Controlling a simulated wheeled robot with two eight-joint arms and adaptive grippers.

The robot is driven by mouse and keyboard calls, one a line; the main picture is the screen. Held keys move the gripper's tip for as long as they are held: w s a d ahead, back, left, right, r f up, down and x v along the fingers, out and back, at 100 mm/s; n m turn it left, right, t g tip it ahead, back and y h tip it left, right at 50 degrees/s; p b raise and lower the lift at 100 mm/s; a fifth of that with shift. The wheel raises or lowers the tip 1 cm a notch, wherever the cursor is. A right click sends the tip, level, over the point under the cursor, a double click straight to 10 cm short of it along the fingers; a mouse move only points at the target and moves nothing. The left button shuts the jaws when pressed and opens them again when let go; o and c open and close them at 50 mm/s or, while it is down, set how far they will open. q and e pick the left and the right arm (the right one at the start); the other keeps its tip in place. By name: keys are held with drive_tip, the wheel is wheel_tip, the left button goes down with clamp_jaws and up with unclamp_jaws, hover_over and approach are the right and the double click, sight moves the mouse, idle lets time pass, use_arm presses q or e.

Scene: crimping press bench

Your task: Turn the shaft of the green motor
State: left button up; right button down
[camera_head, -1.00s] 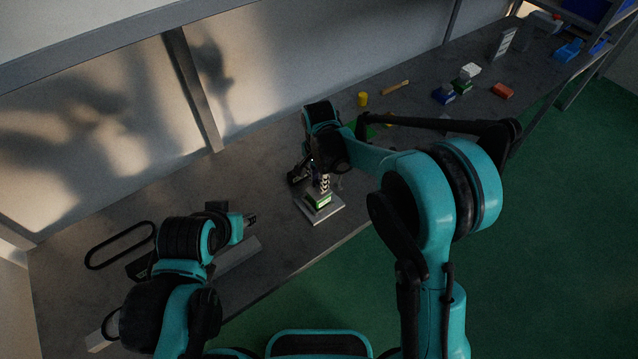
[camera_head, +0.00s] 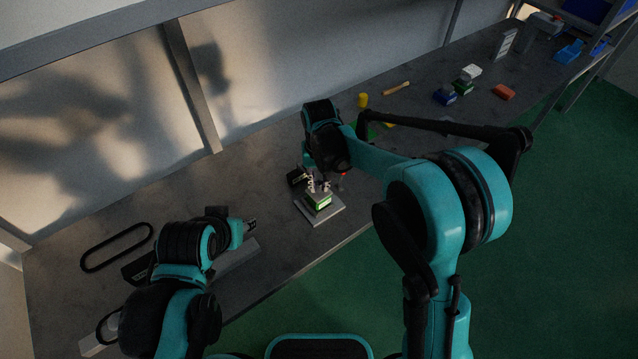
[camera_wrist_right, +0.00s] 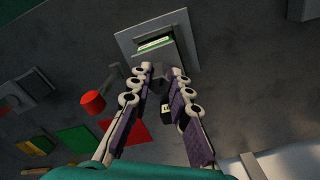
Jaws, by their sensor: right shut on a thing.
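The green motor (camera_head: 319,204) sits on a grey square plate (camera_head: 334,213) near the bench's front edge. It also shows at the top of the right wrist view (camera_wrist_right: 157,44), on its plate (camera_wrist_right: 125,42). My right gripper (camera_head: 319,187) is right at the top of the motor. In the right wrist view its fingertips (camera_wrist_right: 161,71) reach the motor from both sides, shut on the shaft, which is mostly hidden between them. My left gripper (camera_head: 251,225) is over the bench to the left, away from the motor; its fingers are too small to read.
A black belt loop (camera_head: 117,247) lies at the left. A yellow cylinder (camera_head: 363,100), a wooden-coloured handle (camera_head: 396,88), a blue block (camera_head: 444,97) and an orange block (camera_head: 504,92) lie towards the back right. A red cylinder (camera_wrist_right: 93,103) is near the right gripper.

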sight(319, 182)
drive_tip(key=n, duration=0.6)
drive_tip(key=shift+n, duration=0.3)
drive_tip(key=n+b, duration=0.1)
drive_tip(key=n, duration=0.4)
drive_tip(key=shift+n, duration=0.3)
drive_tip(key=c, duration=1.4)
unclamp_jaws()
wheel_tip(319, 182, up, 12)
